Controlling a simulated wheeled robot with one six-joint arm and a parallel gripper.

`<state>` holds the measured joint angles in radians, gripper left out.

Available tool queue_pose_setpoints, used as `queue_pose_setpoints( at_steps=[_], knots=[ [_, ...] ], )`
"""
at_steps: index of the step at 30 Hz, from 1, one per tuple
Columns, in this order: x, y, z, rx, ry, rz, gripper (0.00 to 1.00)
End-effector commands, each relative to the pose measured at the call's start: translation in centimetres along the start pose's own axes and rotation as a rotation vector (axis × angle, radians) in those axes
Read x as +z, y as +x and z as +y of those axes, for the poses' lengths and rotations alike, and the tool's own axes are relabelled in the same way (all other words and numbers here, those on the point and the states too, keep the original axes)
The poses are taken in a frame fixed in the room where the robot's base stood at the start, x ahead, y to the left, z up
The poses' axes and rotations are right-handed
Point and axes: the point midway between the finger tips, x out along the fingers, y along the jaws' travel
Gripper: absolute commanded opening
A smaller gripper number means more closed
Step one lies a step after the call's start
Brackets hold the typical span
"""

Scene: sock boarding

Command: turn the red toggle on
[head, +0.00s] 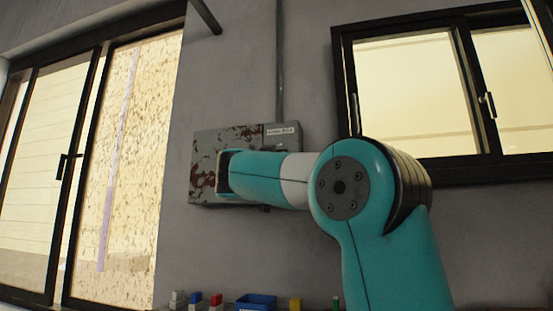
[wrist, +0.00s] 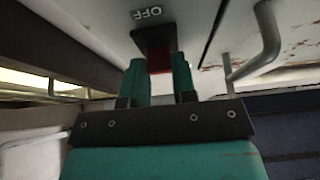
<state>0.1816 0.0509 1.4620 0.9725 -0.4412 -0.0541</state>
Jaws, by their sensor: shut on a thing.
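The red toggle (wrist: 160,65) sits in a dark housing on the pale face of a panel in the wrist view. An OFF label (wrist: 146,13) is printed beside the housing and reads upside down. My gripper (wrist: 158,74) has one teal finger on each side of the toggle and is shut on it. In the head view, the grey, rust-stained box (head: 237,136) hangs on the wall. My arm reaches across its front and hides the toggle and the gripper's fingertips there.
A bent metal handle (wrist: 266,42) sticks out right of the toggle in the wrist view. A conduit (head: 280,70) runs up from the box. A window (head: 420,90) is at right. A blue bin (head: 256,301) and small coloured items stand low in the head view.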

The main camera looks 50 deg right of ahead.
Motion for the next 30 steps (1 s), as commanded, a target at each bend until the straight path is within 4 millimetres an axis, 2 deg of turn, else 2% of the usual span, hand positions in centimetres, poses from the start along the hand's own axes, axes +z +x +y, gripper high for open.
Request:
queue_pose_setpoints(
  at_steps=[1,15,21,30],
  knots=[
    [-0.9,0.3,-0.1,-0.002,0.004,-0.042,0.02],
    [-2.6,1.3,0.0,-0.001,0.001,-0.457,0.02],
    [-2.8,1.6,0.0,0.0,0.0,-0.576,0.02],
    [-2.6,1.7,0.0,0.001,0.001,-0.664,0.02]
  ],
)
